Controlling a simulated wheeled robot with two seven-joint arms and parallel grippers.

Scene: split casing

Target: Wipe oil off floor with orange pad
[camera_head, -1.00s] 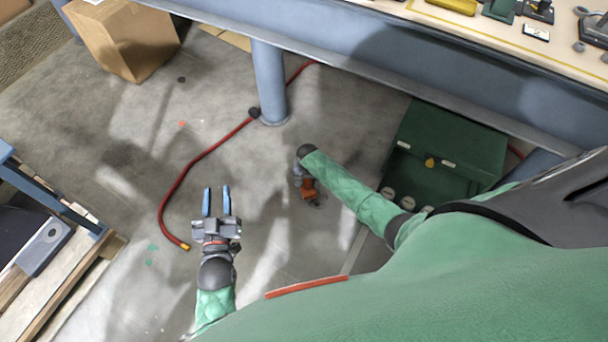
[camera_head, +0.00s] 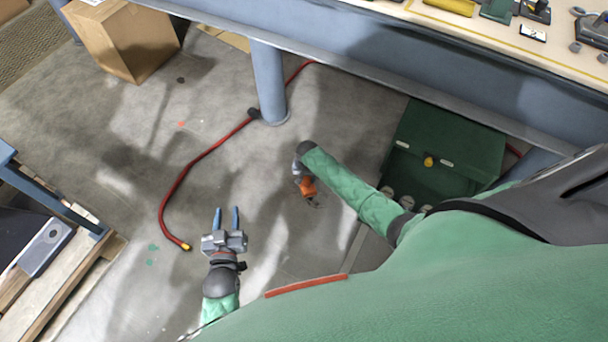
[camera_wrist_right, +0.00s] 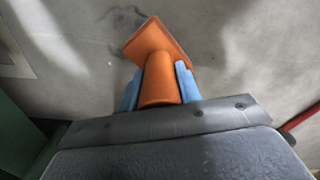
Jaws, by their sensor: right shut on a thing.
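An orange pad (camera_wrist_right: 160,40) with a thick orange handle is held in my right gripper (camera_wrist_right: 158,85), whose blue fingers close on both sides of the handle. In the head view the orange pad (camera_head: 307,187) is small, at the end of my right arm, low over the floor. A dark smear of oil (camera_wrist_right: 122,18) shows on the floor beside the pad's upper left side in the wrist view; a dark patch (camera_head: 313,202) lies by the pad in the head view. I cannot tell if the pad touches the floor. My left gripper (camera_head: 227,218) is open and empty above the floor.
A green cabinet (camera_head: 450,140) stands under the workbench at right. A cardboard box (camera_head: 120,40) is at the back left; a pallet (camera_head: 60,285) is at left.

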